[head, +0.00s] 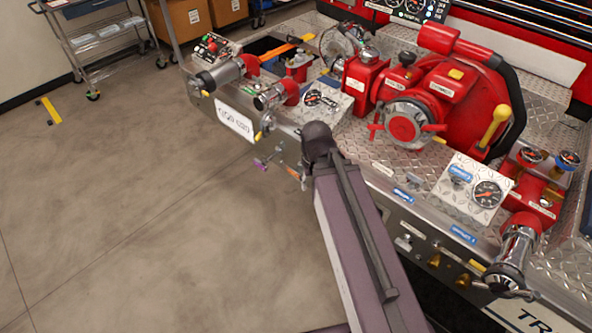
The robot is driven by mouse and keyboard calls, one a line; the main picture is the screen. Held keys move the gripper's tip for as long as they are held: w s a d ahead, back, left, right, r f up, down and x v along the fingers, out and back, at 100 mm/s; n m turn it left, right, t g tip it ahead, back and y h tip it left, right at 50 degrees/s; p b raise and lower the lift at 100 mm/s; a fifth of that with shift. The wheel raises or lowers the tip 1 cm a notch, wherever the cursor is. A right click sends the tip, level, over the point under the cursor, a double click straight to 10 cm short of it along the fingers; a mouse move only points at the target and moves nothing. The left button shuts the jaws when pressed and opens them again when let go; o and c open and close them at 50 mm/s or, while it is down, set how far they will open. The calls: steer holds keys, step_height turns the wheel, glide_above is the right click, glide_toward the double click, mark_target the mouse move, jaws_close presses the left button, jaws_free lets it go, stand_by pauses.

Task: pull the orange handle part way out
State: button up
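A small orange-red piece (293,172) shows on the front face of the bumper, just left of my arm's dark joint. It is too small to tell whether it is the orange handle or how far out it sits. A longer orange bar (284,51) lies on top of the bumper at the back left. A small purple handle (261,164) sticks out of the front face, left of the orange-red piece. My arm reaches up from the bottom and hides part of the front panel. My gripper is not visible; the arm's joint blocks the view beyond it.
Red pump body (440,95), gauge panel (478,187) and chrome outlets (513,262) crowd the bumper. Amber knobs (434,262) sit on the front face right of my arm. A wheeled cart (100,45) stands at the back left.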

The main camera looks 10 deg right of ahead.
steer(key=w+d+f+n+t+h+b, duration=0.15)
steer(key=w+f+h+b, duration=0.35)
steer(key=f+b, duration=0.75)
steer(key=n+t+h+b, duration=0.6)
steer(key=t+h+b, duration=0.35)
steer(key=b, duration=2.55)
glide_toward(294, 173)
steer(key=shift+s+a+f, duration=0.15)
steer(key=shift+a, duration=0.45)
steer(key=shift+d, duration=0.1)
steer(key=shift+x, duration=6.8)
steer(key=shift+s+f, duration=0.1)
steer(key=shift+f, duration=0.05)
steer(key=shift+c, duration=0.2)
